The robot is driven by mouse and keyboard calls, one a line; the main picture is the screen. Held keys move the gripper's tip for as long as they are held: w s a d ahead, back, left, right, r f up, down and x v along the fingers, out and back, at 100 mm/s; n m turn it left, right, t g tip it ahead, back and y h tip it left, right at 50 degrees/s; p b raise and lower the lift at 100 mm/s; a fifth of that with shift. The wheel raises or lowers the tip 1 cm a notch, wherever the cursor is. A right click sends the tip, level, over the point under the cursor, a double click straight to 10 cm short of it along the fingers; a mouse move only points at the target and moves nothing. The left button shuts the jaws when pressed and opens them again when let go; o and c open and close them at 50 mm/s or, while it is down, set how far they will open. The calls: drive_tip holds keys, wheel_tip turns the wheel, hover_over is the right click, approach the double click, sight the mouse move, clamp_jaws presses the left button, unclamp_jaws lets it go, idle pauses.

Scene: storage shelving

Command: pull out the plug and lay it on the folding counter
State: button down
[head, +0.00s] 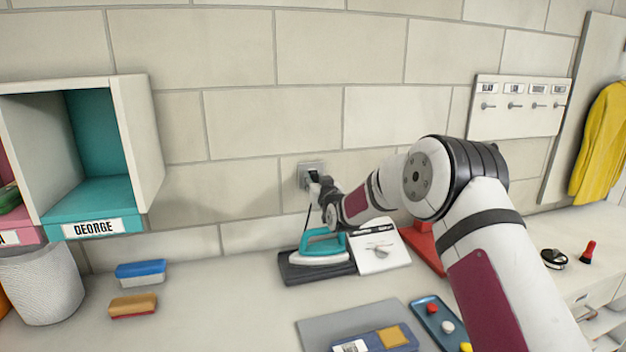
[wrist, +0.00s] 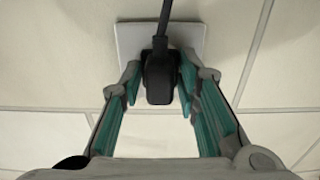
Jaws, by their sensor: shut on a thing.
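The black plug (wrist: 158,82) is in front of the square wall socket plate (wrist: 190,42); I cannot tell whether it is fully seated. Its dark cord runs up out of the wrist view. My gripper (wrist: 160,85) has its teal-padded fingers on either side of the plug and is shut on it. In the head view, my gripper (head: 318,187) is at the socket (head: 311,167) on the tiled wall, and a dark cord hangs below it. The pale counter (head: 230,310) lies below; I cannot tell whether it folds.
A teal iron (head: 322,246) on a dark rest and a white card (head: 380,250) stand below the socket. A grey mat (head: 320,330) and a blue tray (head: 428,305) are in front. Bare counter shows at centre left.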

sight(316, 181)
drive_tip(key=shift+s, duration=0.1)
drive_tip(key=shift+p+v, duration=2.3)
drive_tip(key=shift+v, duration=0.6)
drive_tip(key=shift+d, duration=0.1)
drive_tip(key=s+d+f+m+h, duration=0.1)
drive_tip(key=s+d+f+h, duration=0.1)
drive_tip(key=s+d, duration=0.4)
drive_tip(key=s+d+f+m+h, duration=0.1)
drive_tip(key=s+d+f, duration=0.3)
drive_tip(key=s+d, duration=0.3)
drive_tip(key=s+d+f+m+h, duration=0.1)
drive_tip(key=s+d, duration=0.5)
drive_tip(key=s, duration=0.7)
wheel_tip(316, 181, down, 3)
drive_tip(key=shift+s+d+r+m+t+h, duration=0.15)
drive_tip(key=shift+s+d+m+t+h, duration=0.2)
drive_tip(key=shift+h, duration=0.45)
drive_tip(key=shift+a, duration=0.1)
